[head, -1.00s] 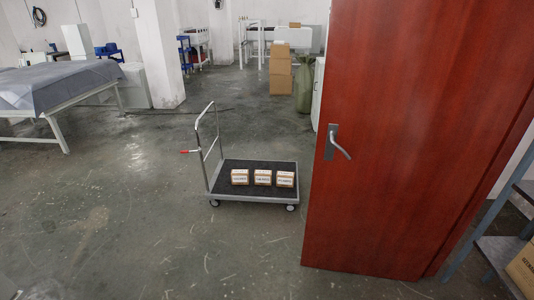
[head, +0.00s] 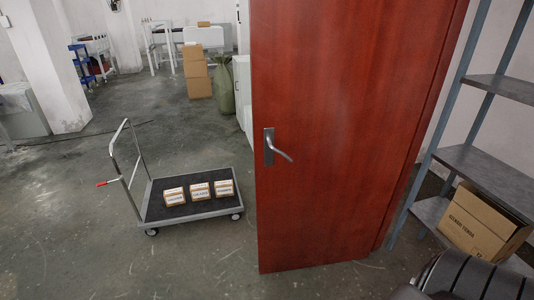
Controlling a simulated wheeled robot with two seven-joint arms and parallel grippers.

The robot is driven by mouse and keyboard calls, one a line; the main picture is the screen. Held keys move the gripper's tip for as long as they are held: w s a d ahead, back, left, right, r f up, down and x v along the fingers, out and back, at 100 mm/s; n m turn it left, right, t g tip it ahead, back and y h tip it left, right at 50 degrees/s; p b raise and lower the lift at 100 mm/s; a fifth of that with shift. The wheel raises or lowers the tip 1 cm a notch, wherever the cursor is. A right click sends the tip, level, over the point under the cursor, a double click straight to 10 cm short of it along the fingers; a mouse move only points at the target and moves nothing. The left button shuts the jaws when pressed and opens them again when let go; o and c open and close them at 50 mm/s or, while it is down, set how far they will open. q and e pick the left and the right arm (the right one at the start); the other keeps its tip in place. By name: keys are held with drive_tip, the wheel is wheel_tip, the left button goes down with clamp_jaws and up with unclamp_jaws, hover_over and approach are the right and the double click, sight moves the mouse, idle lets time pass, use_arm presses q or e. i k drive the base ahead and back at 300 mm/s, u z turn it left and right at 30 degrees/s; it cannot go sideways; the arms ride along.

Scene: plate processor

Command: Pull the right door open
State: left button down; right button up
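A tall red-brown door (head: 345,120) stands in the right half of the head view, with open floor and a room showing beyond its left edge. A silver lever handle (head: 276,148) on a plate sits near the door's left edge. No gripper touches the handle. A dark rounded part of my own body shows at the bottom right corner. Neither gripper is in view.
A flat trolley (head: 190,197) with several small boxes stands left of the door. A grey shelf unit (head: 486,168) with a cardboard box (head: 480,222) is close on the right. Floor at lower left is clear.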

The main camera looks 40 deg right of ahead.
sight(340, 88)
drive_tip(key=z, duration=0.05)
drive_tip(key=i, duration=3.65)
drive_tip(key=z, duration=4.9)
